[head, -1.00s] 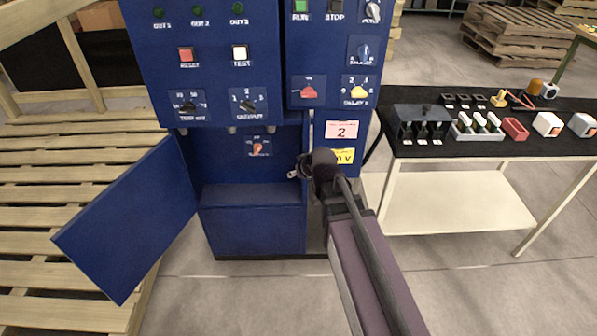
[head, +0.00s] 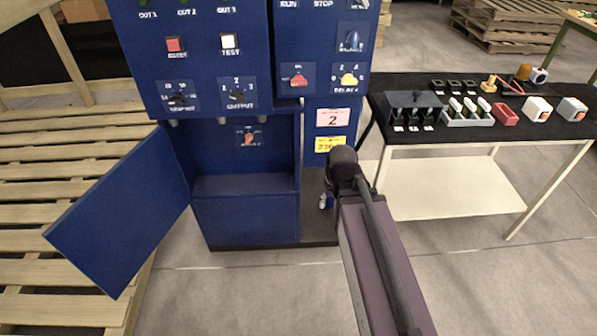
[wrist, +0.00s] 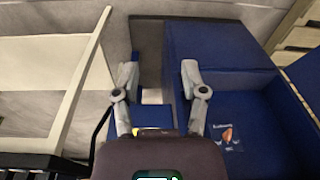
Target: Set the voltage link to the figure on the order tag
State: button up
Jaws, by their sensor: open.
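The voltage link appears to be the small orange-red selector (head: 249,138) on the back wall of the cabinet's open lower compartment. It also shows in the wrist view (wrist: 228,135), right of the fingers. Its setting is too small to read. A yellow tag (head: 325,144), reading about "230" with its end covered by my arm, is on the cabinet's right strip, under a pink tag (head: 333,118) marked "2". My gripper (wrist: 160,85) is open and empty, apart from the selector. In the head view it is mostly hidden behind my arm, low beside the compartment.
The blue compartment door (head: 115,215) hangs open to the left, over a wooden pallet (head: 40,175). The compartment's raised front (head: 245,220) stands below the selector. A black-topped table (head: 400,148) with fuses and blocks stands right. Other knobs and buttons sit above.

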jog(key=s+d, duration=0.1)
jog(key=s+g, duration=0.1)
jog(key=shift+s+d+m, duration=0.4)
jog(key=shift+a, duration=0.2)
jog(key=shift+a, duration=0.1)
